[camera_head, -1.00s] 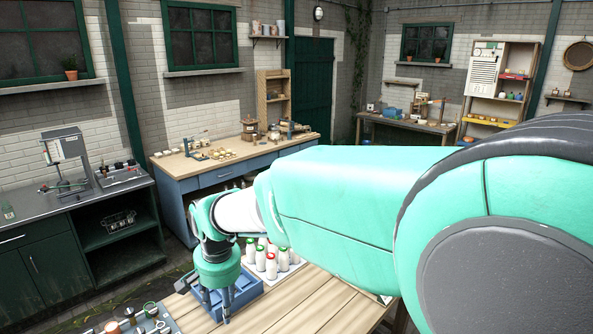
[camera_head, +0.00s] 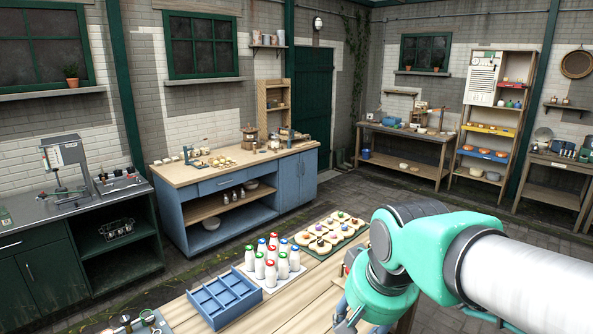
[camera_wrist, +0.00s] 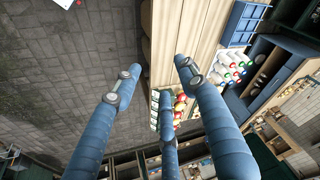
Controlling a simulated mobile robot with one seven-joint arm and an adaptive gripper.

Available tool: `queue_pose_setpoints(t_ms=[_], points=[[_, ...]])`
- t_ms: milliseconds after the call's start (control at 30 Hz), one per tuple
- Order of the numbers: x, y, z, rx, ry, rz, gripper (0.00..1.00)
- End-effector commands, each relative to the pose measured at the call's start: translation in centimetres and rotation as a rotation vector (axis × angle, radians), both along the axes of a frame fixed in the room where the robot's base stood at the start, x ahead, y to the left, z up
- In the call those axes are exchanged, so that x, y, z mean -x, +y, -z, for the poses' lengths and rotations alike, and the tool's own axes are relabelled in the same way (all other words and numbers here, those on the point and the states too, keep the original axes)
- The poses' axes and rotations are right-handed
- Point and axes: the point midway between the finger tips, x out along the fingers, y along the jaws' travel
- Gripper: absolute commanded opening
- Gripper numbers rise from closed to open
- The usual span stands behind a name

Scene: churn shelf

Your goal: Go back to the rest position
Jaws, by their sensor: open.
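My gripper (camera_head: 352,318) is at the lower right of the head view, at the right side of the wooden table (camera_head: 307,292), with my arm folded in from the right. In the wrist view its blue fingers (camera_wrist: 158,82) are spread apart with nothing between them. The fingers hang over the table's edge, with dark paving below on the left. The fingertips are partly cut off by the lower edge of the head view.
A blue divided crate (camera_head: 224,297) stands empty on the table. Beside it are several milk bottles (camera_head: 270,268) with coloured caps, then a tray of round pale items (camera_head: 332,233). A blue workbench (camera_head: 240,195) stands behind.

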Motion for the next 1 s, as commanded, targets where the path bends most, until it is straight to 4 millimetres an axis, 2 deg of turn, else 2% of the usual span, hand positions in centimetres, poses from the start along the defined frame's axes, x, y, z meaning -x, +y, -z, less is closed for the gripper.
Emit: queue_pose_setpoints(t_ms=[33,200,500,700,1000], points=[[1.1,-1.3,0.0,0.004,-0.015,0.007,0.42],[4.6,-4.6,0.4,0.024,-0.057,0.012,0.42],[9.9,-8.6,1.9,0.065,-0.115,0.021,0.42],[11.4,-9.5,2.6,0.078,-0.129,0.022,0.42],[11.5,-9.6,2.6,0.081,-0.129,0.02,0.42]])
